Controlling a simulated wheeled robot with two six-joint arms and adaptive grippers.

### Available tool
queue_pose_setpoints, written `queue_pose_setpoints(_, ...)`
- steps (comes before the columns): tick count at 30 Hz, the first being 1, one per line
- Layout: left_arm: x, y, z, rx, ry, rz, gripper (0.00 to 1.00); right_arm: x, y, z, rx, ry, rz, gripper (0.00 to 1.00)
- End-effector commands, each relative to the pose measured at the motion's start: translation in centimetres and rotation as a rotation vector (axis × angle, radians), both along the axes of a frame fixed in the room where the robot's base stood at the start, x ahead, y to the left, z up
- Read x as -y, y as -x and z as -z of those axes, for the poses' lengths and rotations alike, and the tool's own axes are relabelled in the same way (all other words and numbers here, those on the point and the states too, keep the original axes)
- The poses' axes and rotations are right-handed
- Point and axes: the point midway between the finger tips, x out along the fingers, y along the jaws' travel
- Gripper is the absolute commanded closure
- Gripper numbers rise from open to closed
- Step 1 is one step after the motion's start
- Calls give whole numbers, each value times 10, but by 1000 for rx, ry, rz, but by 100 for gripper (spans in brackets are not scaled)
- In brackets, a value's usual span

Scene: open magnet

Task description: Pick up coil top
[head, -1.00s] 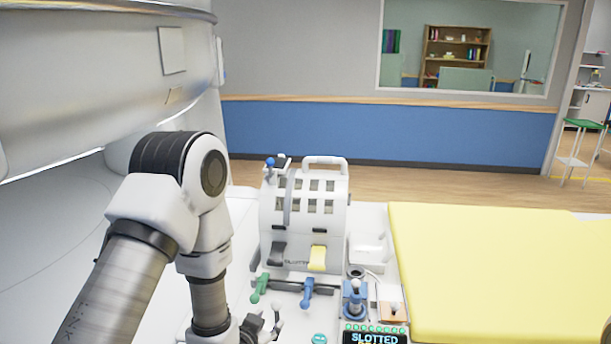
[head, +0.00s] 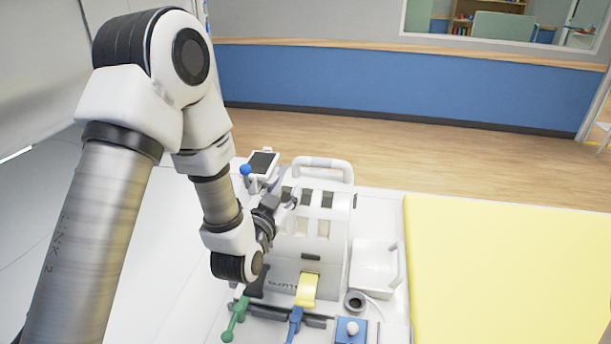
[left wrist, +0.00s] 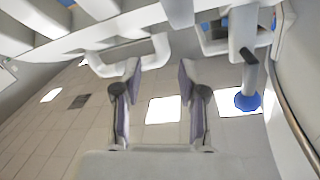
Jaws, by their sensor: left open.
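The coil top is the white slotted shell (head: 318,228) with a rounded carry handle (head: 322,163), sitting on the white table. My left gripper (head: 282,202) is at the shell's upper left side, below and left of the handle, partly hidden by its own wrist. In the left wrist view, my left gripper (left wrist: 160,85) is open with nothing between its fingers. The handle (left wrist: 130,62) shows just beyond the fingertips, nearer the left finger. White bars of the shell (left wrist: 70,38) fill the upper left. I cannot tell whether a finger touches it. My right gripper is not in view.
A blue ball knob (head: 246,170) and small screen (head: 263,163) stand left of the shell; the knob is close to the right finger in the wrist view. Green (head: 235,318), yellow (head: 306,288) and blue levers are in front. A yellow pad (head: 500,270) lies right.

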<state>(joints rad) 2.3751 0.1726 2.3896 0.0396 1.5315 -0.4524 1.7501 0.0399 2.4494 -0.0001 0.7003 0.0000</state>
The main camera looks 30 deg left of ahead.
Motion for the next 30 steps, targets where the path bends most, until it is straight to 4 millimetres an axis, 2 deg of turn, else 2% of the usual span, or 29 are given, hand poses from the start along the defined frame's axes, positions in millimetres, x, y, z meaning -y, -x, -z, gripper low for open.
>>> queue_pose_setpoints(8,-5,-30,0,0,0,0,59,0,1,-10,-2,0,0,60)
queue_pose_setpoints(15,-11,-70,3,0,0,0,59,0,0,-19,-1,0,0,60)
queue_pose_setpoints(18,-12,-77,4,0,0,0,59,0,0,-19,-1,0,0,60)
queue_pose_setpoints(23,-12,-77,5,-2,0,0,59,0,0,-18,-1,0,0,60)
queue_pose_setpoints(27,-12,-77,5,-1,0,1,100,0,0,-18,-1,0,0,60)
queue_pose_setpoints(30,-12,-77,4,-1,0,0,100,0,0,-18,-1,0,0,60)
